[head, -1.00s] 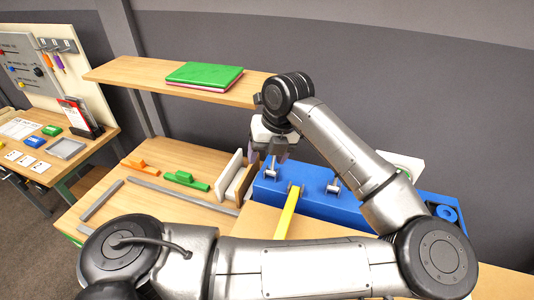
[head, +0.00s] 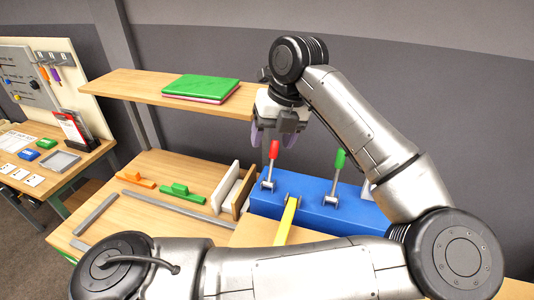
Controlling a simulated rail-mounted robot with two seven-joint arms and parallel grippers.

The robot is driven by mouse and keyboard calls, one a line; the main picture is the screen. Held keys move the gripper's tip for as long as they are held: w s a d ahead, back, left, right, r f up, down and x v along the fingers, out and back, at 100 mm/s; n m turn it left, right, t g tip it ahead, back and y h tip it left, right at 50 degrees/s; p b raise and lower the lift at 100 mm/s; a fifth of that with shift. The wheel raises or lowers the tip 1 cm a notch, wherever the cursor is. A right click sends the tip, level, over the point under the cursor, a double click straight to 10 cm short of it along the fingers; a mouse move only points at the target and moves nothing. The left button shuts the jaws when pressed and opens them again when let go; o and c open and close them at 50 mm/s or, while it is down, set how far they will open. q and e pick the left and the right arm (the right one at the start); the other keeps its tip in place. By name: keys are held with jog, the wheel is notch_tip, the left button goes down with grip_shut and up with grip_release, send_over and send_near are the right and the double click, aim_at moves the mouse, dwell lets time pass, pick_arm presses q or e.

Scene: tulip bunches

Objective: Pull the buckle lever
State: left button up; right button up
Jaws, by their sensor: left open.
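A blue block (head: 318,212) stands on the bench right of centre. A red-handled lever (head: 273,151) and a green-handled lever (head: 340,159) stand nearly upright on silver mounts on it. A yellow strap or bar (head: 288,222) runs from a metal fitting on the block's front towards me. I cannot tell which part is the buckle lever. My left gripper (head: 272,138) is open, pointing down, with its fingers around or just behind the top of the red handle; contact cannot be told. My arm hides the block's right part. My right gripper is not in view.
A wooden shelf (head: 135,86) with green books (head: 201,87) hangs at the back left, close to the gripper. Upright white and wooden boards (head: 230,187) stand left of the block. Green (head: 181,192) and orange (head: 136,180) pieces and grey bars lie on the bench.

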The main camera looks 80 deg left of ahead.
pick_arm(q)
jog(key=shift+v, duration=2.65)
